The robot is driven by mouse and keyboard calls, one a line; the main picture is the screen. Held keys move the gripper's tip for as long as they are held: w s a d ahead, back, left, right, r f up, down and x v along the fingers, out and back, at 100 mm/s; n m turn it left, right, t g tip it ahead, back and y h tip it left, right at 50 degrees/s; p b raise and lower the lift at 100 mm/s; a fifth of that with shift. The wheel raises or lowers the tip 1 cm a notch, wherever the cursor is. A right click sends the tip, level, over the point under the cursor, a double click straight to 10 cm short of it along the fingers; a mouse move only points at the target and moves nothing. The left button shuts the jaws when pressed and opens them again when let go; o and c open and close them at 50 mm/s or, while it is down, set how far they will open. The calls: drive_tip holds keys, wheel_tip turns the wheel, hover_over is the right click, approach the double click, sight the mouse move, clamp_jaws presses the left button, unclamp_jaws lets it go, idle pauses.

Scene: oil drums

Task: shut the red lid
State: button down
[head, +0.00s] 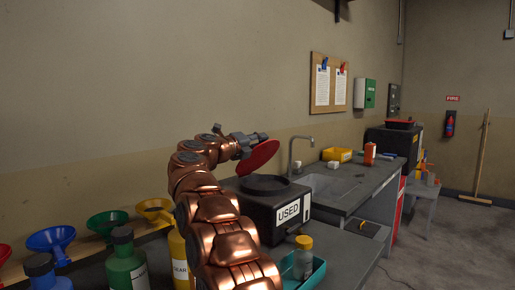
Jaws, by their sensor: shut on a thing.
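The red lid (259,157) is a round disc, raised and tilted steeply above the black box marked USED (290,211). The box's round dark opening (264,184) is uncovered below it. My gripper (256,138) is shut on the upper edge of the lid. Whether a hinge joins the lid to the box is hidden behind my copper arm. A second red lid (400,122) lies flat on a black box at the back right.
Funnels, including a blue one (51,239), and bottles, including a green one (126,262), stand at the left. A teal tray (304,272) with a small jar is in front of the box. A sink with a tap (299,148) lies to its right.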

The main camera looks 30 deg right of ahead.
drive_tip(key=shift+s+d+f+b, duration=0.2)
drive_tip(key=shift+s+f+b, duration=0.3)
drive_tip(key=shift+s+b, duration=0.05)
drive_tip(key=shift+s+d+f+b, duration=0.15)
drive_tip(key=shift+s+f+b, duration=0.3)
drive_tip(key=shift+s+b, duration=0.05)
drive_tip(key=c, duration=0.9)
unclamp_jaws()
drive_tip(key=shift+s, duration=0.1)
drive_tip(key=v, duration=1.2)
drive_tip(key=shift+r, duration=0.1)
